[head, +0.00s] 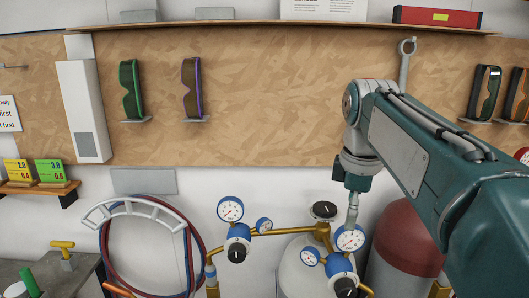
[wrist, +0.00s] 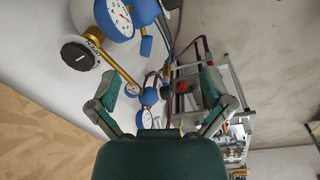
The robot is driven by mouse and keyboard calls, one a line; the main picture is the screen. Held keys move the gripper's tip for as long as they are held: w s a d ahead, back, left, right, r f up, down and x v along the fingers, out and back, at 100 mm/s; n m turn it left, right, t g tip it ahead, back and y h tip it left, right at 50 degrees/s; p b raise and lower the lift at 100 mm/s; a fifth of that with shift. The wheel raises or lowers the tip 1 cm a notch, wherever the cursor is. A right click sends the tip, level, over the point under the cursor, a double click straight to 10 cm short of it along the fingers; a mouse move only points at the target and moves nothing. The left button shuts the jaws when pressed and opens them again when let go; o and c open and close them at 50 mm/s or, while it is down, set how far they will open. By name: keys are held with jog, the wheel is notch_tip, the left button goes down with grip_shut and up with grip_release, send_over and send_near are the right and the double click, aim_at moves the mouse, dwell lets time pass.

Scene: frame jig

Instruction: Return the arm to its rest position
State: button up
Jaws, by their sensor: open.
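My arm (head: 412,150) is teal and grey. It reaches in from the lower right of the head view, bends at a grey joint, and its wrist hangs down. My gripper (head: 352,208) points down there, seen edge-on in front of the blue gauges. In the wrist view my gripper (wrist: 160,88) has its two teal-padded fingers spread wide. Nothing is held between them. Gauges and a frame show beyond the fingers, and I cannot tell how far off they are.
Gauges (head: 230,209) on a brass pipe and a red cylinder (head: 403,238) stand below and beside the wrist. Coiled hoses (head: 107,258) hang at the left. Behind is a pegboard-like panel (head: 270,105) with goggles (head: 131,90) and a shelf (head: 260,27) above.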

jog(key=s+f+m+t, duration=0.4)
jog(key=s+f+m, duration=0.9)
jog(key=s+f, duration=0.3)
jog(key=shift+s+f+m+t, duration=0.15)
jog(key=shift+s+m+t, duration=0.2)
jog(key=shift+s, duration=0.25)
